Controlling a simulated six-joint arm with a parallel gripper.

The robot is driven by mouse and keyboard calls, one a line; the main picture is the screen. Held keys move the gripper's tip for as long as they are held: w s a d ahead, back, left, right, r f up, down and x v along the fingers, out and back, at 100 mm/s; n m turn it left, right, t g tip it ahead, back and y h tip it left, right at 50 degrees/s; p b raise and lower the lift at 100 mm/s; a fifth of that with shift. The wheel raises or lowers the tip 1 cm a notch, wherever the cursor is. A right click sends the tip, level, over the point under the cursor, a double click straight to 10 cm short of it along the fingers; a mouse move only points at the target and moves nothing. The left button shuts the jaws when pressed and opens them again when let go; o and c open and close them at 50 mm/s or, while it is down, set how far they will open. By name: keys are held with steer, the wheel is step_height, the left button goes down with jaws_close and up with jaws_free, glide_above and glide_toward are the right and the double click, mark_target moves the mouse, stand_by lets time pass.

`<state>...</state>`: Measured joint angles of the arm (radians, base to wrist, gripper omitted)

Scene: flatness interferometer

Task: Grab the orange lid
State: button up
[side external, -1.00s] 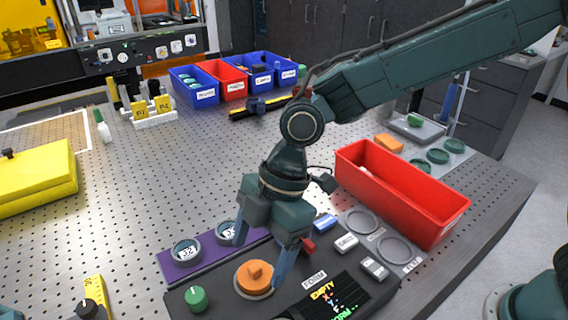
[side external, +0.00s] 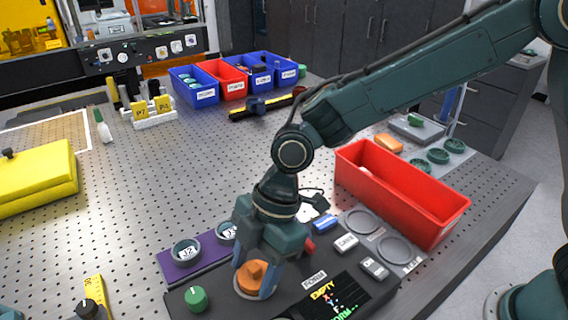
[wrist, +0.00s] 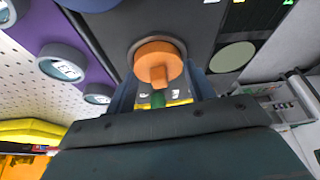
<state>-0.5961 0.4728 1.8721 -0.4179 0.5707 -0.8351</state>
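The orange lid (side external: 252,279) is a round disc with a raised block handle. It sits on the dark console (side external: 225,296), between the green knob and the small display. My gripper (side external: 256,268) is low over the lid, with its blue-grey fingers spread to either side of it. In the wrist view the lid (wrist: 157,57) lies between the fingertips (wrist: 159,80), its handle pointing toward the gripper. The fingers look open; contact with the lid's rim cannot be made out.
The green knob (side external: 196,298) is left of the lid. The purple holder (side external: 178,270) with labelled round pieces lies behind it. A red bin (side external: 400,190) and grey tray with round recesses (side external: 393,250) are to the right.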

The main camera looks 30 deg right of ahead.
mark_target(254, 267)
steer(key=c, duration=0.5)
steer(key=shift+o, duration=0.2)
steer(key=shift+r, duration=0.1)
step_height(254, 267, up, 20)
stand_by(0.4)
stand_by(0.5)
